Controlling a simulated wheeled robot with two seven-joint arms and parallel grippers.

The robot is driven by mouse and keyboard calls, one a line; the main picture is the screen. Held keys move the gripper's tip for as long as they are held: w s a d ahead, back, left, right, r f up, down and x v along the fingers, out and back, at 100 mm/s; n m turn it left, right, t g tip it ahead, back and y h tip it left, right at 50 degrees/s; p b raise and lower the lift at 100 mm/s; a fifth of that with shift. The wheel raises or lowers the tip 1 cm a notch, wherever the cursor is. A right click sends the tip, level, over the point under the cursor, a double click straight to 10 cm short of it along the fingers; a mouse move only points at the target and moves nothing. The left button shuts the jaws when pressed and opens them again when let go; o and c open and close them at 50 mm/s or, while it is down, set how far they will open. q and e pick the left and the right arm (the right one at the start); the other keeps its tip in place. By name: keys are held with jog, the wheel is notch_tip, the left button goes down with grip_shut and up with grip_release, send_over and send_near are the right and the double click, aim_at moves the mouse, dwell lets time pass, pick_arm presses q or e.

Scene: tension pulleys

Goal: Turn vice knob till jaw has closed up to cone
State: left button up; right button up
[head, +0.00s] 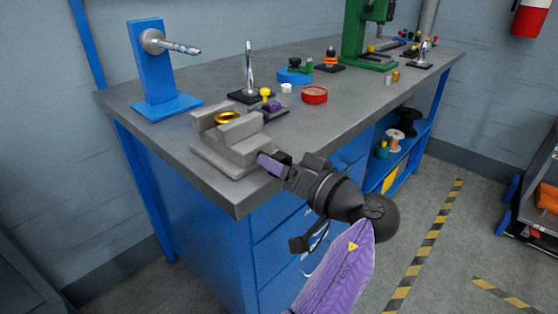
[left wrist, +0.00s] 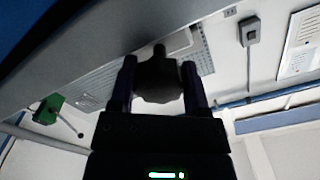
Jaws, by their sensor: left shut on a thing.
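The grey vice (head: 228,162) sits on the near left corner of the workbench. A gold, ring-like round piece (head: 227,118) sits between its stepped jaws; it may be the top of the cone. Most of it is hidden, so I cannot tell whether the jaw touches it. My left gripper (head: 270,163) is at the vice's right side, its purple fingers reaching the vice end. In the left wrist view, the fingers stand either side of the dark, lobed vice knob (left wrist: 158,82), shut on it. The knob is hidden in the head view. My right gripper is not in view.
The grey workbench (head: 185,131) carries a blue stand (head: 153,70) with a drill bit behind the vice. A red round tin (head: 314,95), small coloured pieces and a green drill press (head: 354,35) stand further right. Blue drawers (head: 277,253) lie below the bench top.

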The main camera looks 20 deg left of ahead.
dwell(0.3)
pick_arm(q)
jog(key=o, duration=1.3)
